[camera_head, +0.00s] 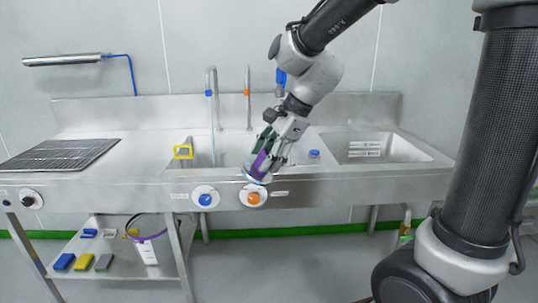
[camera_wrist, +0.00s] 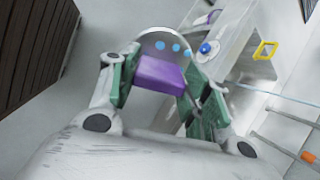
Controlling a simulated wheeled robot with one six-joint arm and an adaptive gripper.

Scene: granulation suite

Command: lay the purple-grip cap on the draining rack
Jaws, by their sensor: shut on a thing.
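The purple-grip cap (camera_head: 257,174) is a pale round disc with a purple block grip. My gripper (camera_head: 264,157) is shut on the grip and holds the cap tilted at the front edge of the sink counter, above the orange knob. In the wrist view the purple grip (camera_wrist: 160,75) sits between the green finger pads of my gripper (camera_wrist: 157,84), and the disc with blue dots (camera_wrist: 165,42) lies beyond it. The draining rack (camera_head: 60,154) is a dark grid on the counter at the far left, well away from my gripper. It looks empty.
Two taps, blue-marked (camera_head: 210,95) and orange-marked (camera_head: 247,95), stand behind the basins. A thin pale stream shows under the blue one. A blue-topped item (camera_head: 314,154) sits right of the gripper.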

